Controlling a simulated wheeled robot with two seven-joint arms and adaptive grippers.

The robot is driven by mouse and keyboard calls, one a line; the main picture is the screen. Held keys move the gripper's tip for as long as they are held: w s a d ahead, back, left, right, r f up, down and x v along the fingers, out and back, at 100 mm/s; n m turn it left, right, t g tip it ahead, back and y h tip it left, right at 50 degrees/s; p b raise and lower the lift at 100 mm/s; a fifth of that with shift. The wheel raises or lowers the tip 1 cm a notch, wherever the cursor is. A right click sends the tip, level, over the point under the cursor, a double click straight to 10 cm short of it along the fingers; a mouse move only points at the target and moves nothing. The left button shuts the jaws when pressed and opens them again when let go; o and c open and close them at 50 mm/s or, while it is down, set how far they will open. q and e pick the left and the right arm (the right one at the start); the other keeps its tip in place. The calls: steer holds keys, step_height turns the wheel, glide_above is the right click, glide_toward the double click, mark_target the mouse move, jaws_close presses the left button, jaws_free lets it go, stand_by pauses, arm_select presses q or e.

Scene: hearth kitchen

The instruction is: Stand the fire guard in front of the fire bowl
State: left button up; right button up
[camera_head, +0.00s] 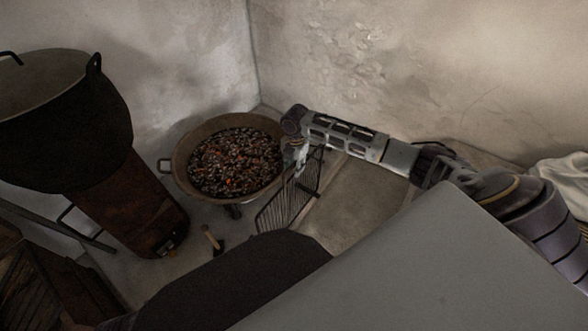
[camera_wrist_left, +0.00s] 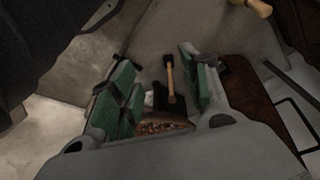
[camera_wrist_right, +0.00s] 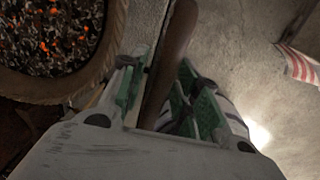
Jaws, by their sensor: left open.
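The fire bowl (camera_head: 232,160), a round brown pan of dark coals with orange embers, stands on the floor near the wall corner; its rim also shows in the right wrist view (camera_wrist_right: 45,90). The fire guard (camera_head: 286,198), a dark wire grid, is at the bowl's right front and looks tilted. My right gripper (camera_head: 298,152) is at the guard's upper edge by the bowl rim. In the right wrist view a brown bar (camera_wrist_right: 168,70), apparently the guard's top rail, runs between its fingers, which look closed on it. My left gripper (camera_wrist_left: 155,92) is open and empty.
A black pot (camera_head: 65,125) sits on a rusty stove (camera_head: 135,205) at left. A wooden-handled tool (camera_head: 210,238) is on the floor before the bowl. A pale slab (camera_head: 360,200) lies right of the guard. White cloth (camera_head: 565,180) is at far right.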

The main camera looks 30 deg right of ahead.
step_height(320, 180, up, 8)
steer(key=shift+r+p, duration=0.15)
steer(key=shift+p, duration=1)
arm_select(q)
steer(key=shift+g+y, duration=0.3)
steer(key=shift+g, duration=0.2)
steer(key=shift+a+f, duration=0.2)
steer(key=shift+f, duration=0.9)
steer(key=shift+a+f, duration=0.2)
steer(key=shift+f, duration=0.9)
arm_select(e)
steer(key=shift+s+r, duration=0.1)
steer(key=shift+r, duration=0.3)
arm_select(q)
steer(key=shift+d+r, duration=0.1)
steer(key=shift+r, duration=0.05)
